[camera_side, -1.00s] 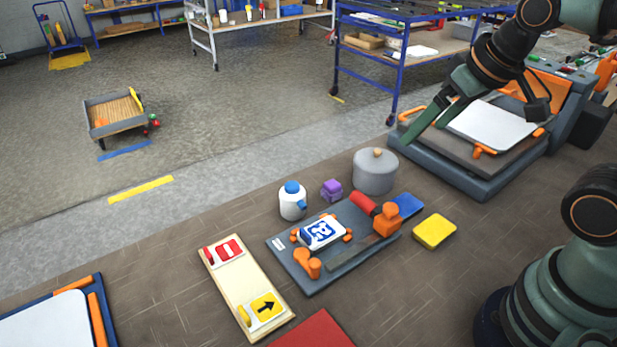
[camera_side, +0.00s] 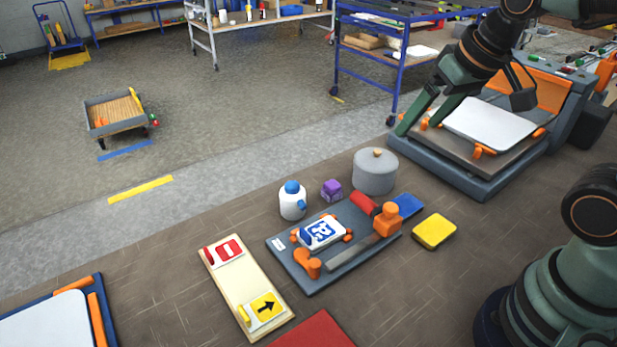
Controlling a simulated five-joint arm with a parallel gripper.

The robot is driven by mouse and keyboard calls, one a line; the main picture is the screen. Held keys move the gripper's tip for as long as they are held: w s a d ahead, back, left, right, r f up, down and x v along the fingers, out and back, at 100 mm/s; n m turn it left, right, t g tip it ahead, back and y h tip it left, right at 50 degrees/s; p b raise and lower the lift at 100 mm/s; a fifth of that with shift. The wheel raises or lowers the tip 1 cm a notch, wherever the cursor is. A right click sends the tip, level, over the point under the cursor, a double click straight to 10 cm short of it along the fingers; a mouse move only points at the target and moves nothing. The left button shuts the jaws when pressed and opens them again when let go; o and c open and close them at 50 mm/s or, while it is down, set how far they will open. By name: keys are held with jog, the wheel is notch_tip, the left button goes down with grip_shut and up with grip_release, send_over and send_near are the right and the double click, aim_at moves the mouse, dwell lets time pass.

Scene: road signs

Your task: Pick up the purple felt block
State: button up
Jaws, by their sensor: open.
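The purple felt block (camera_side: 331,190) is small and sits on the brown work surface, between the white bottle and the grey lidded pot. My gripper (camera_side: 418,134) is open and empty, with its dark green fingers spread apart. It hangs up and to the right of the block, past the pot, in front of the left side of the grey press. It is clear of the block.
The grey pot (camera_side: 375,172) stands just right of the block and the white bottle (camera_side: 292,201) just left. A grey board (camera_side: 298,278) with a sign and orange clamps lies in front. A yellow pad (camera_side: 434,231) lies to the right.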

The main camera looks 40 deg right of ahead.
jog(key=w+a+f+m+g, duration=0.1)
jog(key=w+f+m+g, duration=0.1)
jog(key=w+m, duration=0.65)
jog(key=m+g, duration=0.3)
jog(key=m, duration=0.5)
send_over(332, 184)
notch_tip(332, 184, down, 11)
notch_tip(332, 184, down, 11)
jog(key=shift+r, duration=0.1)
grip_shut()
